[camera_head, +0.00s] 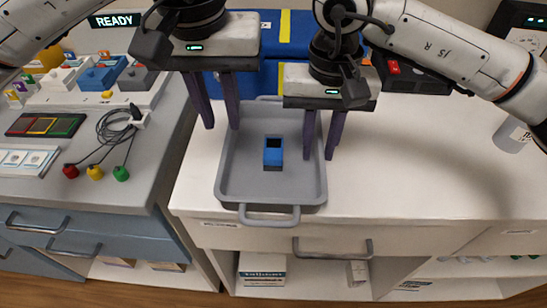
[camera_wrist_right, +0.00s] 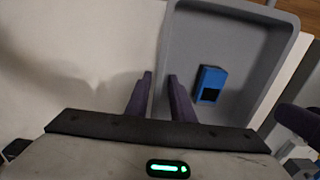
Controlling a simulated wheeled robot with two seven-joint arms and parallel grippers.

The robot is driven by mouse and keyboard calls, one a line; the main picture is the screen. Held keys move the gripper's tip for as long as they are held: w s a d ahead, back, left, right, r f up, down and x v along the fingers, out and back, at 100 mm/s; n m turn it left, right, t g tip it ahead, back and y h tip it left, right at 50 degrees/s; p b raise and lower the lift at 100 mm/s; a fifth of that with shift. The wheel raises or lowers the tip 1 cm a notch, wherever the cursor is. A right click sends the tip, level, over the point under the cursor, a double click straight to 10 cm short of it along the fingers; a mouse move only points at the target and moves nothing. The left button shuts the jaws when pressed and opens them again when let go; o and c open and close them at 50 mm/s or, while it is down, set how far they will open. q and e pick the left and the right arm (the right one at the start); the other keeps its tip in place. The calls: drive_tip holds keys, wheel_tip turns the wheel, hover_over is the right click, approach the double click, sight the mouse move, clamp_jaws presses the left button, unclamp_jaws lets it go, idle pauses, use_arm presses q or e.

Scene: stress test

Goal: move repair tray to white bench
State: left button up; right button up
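The grey repair tray (camera_head: 232,180) is on or just above the white bench (camera_head: 420,180), at its left end. Its front handle (camera_head: 270,221) reaches the bench's front edge. A blue device with a dark panel (camera_head: 273,151) is inside; it also shows in the right wrist view (camera_wrist_right: 210,84). My left gripper (camera_head: 221,127) is open at the tray's left wall, one finger outside and one near the rim. My right gripper (camera_head: 318,158) is open, its fingers on either side of the right wall; the right wrist view (camera_wrist_right: 160,74) shows a gap between them.
A grey workbench (camera_head: 120,185) at left holds a cable with coloured plugs (camera_head: 107,150), a dark tray (camera_head: 45,125) and bins. Blue cases (camera_head: 268,80) stand behind the tray. A cylinder (camera_head: 511,136) stands at far right. The bench's middle is clear.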

drive_tip(key=shift+r, duration=0.2)
use_arm(q)
drive_tip(key=r, duration=0.3)
drive_tip(key=shift+s+r, duration=0.3)
drive_tip(key=shift+r, duration=0.05)
use_arm(e)
wheel_tip(320, 180, up, 12)
drive_tip(key=shift+f, duration=0.2)
drive_tip(key=shift+a, duration=0.1)
